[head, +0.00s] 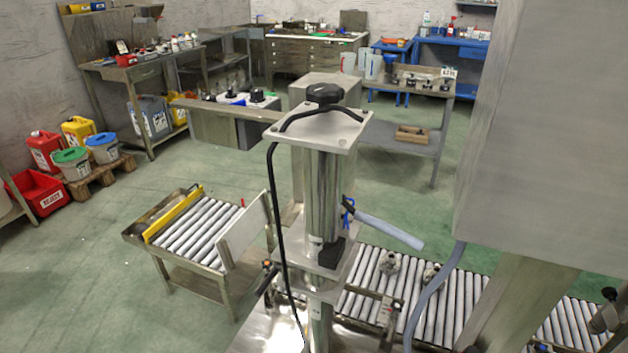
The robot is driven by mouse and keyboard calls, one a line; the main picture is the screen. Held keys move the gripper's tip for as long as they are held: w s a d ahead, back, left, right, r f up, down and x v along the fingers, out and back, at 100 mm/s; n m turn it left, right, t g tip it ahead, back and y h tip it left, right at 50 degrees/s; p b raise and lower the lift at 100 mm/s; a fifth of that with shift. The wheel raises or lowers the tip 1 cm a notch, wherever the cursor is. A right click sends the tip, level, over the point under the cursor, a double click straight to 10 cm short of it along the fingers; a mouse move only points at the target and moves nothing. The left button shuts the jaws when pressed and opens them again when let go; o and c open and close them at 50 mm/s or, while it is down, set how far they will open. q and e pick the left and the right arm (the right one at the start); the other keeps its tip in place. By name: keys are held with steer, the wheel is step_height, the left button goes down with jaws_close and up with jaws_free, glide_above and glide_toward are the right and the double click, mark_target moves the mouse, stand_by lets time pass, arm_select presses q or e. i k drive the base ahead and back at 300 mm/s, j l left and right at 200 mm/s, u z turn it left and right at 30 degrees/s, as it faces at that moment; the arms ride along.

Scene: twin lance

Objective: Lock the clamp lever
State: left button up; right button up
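A lever with a long pale grey-blue handle (390,230) sticks out to the right from the steel column of a press-like machine (322,195). It slopes down to the right, and a small blue part (348,212) sits near its inner end. A black-knobbed part (608,296) stands at the far right edge by the rollers. I cannot tell for certain which of these is the clamp lever, or whether it is locked. Neither of my grippers can be made out.
A roller conveyor (375,277) runs behind and right of the machine. A short roller table (195,230) with a yellow rail stands left. A large grey cabinet-like block (545,130) hides the right side. A black cable (273,210) hangs along the column. Green floor (90,280) is free at left.

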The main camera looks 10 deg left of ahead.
mark_target(262, 288)
steer(key=i+j+u, duration=0.15)
steer(key=u, duration=0.15)
steer(key=i+u, duration=0.3)
steer(key=i+j+z, duration=0.15)
steer(key=j, duration=0.2)
steer(key=j+z, duration=0.15)
steer(key=j, duration=0.25)
steer(key=i+j+z, duration=0.15)
steer(key=j, duration=0.2)
